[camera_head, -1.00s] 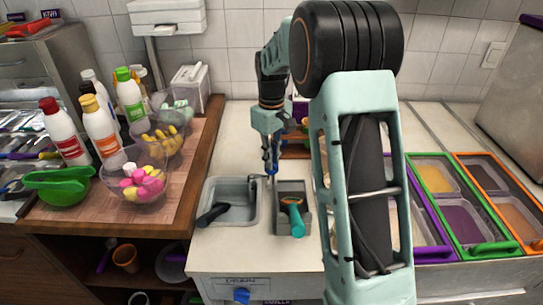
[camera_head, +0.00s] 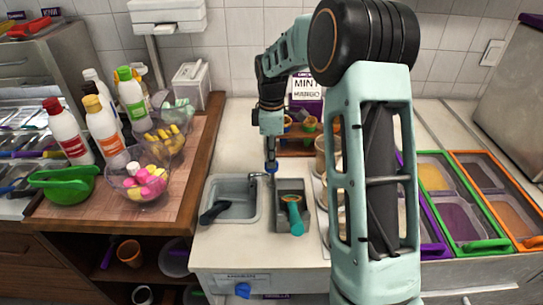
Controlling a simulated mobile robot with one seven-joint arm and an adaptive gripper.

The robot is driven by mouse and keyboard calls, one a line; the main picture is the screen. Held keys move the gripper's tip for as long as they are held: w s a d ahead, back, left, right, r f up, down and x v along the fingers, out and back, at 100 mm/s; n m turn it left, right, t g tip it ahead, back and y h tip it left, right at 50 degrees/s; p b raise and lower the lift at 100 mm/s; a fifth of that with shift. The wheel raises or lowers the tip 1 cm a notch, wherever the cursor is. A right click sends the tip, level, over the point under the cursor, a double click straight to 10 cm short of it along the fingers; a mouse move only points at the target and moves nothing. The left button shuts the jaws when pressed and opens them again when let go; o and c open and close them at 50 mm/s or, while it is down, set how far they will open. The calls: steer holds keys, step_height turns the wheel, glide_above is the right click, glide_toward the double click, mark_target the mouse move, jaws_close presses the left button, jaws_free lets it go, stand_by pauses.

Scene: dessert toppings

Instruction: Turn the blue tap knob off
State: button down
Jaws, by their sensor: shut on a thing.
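The grey sink (camera_head: 244,212) is set into the white counter, with a small metal tap (camera_head: 257,176) at its back right corner. My gripper (camera_head: 271,166) points down beside this tap, shut on the small blue tap knob (camera_head: 271,170). The knob is mostly covered by the fingers, and its turn angle is too small to tell. A second blue knob (camera_head: 242,290) is on the cabinet front below the sink, under a label, well away from my gripper.
A grey holder with a teal-handled scoop (camera_head: 294,214) stands right of the sink. A black handle (camera_head: 213,212) lies in the sink. Bottles and bowls crowd the wooden board (camera_head: 190,190) at left. Topping trays (camera_head: 462,222) lie at right. My arm hides part of the counter.

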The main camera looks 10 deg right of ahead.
stand_by(0.4)
steer(key=c, duration=2)
jaws_free()
step_height(320, 180, up, 12)
steer(key=shift+r, duration=0.1)
